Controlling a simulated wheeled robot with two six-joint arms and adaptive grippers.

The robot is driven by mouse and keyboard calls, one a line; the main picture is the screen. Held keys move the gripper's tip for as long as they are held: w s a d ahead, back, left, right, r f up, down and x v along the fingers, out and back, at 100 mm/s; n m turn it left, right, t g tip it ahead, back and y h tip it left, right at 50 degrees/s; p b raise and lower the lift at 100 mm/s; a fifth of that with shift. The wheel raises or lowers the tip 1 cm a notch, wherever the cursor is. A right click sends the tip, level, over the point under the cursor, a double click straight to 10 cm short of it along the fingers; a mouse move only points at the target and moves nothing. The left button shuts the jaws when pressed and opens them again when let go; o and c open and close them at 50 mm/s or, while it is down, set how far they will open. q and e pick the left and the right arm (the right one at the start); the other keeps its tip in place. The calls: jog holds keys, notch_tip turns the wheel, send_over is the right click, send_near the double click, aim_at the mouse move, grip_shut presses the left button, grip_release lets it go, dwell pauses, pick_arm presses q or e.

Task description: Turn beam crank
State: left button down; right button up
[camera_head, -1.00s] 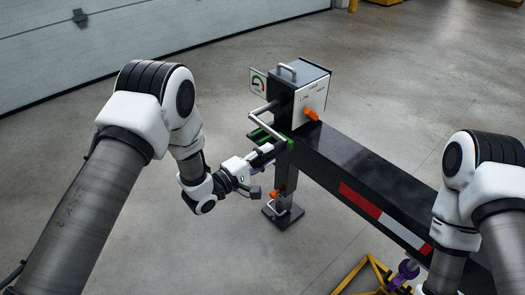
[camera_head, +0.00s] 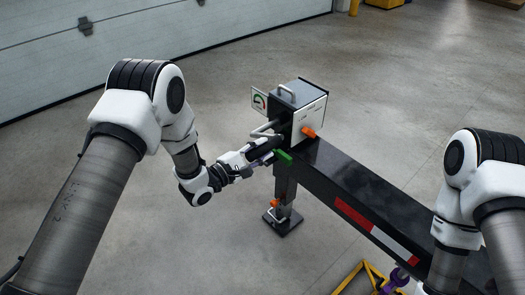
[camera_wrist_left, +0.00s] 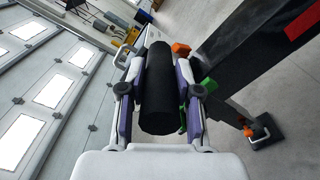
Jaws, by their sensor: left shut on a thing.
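The beam crank is a grey bent rod (camera_head: 265,131) with a thick black grip. It comes out of the left side of a box (camera_head: 309,117) on the end of the black beam. My left gripper (camera_head: 256,151) reaches it from the left. In the left wrist view its purple-padded fingers (camera_wrist_left: 157,92) are shut around the black cylindrical grip (camera_wrist_left: 158,75). The grip lies lengthwise between them. A gauge plate (camera_head: 259,101) with a green and red arc stands at the box's left.
The black beam (camera_head: 335,178) with a red and white strip runs to the lower right. A support leg with a foot plate (camera_head: 282,221) stands below the box. A yellow frame (camera_head: 371,273) and purple part are at the bottom. Open concrete floor lies around.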

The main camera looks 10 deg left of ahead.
pick_arm(q)
jog(key=shift+w+a+r, duration=0.1)
jog(key=shift+w+r, duration=0.05)
jog(key=shift+r, duration=0.05)
jog(key=c, duration=0.8)
grip_release()
jog(key=shift+a+f, duration=0.1)
jog(key=shift+f, duration=0.1)
jog(key=v, duration=1.2)
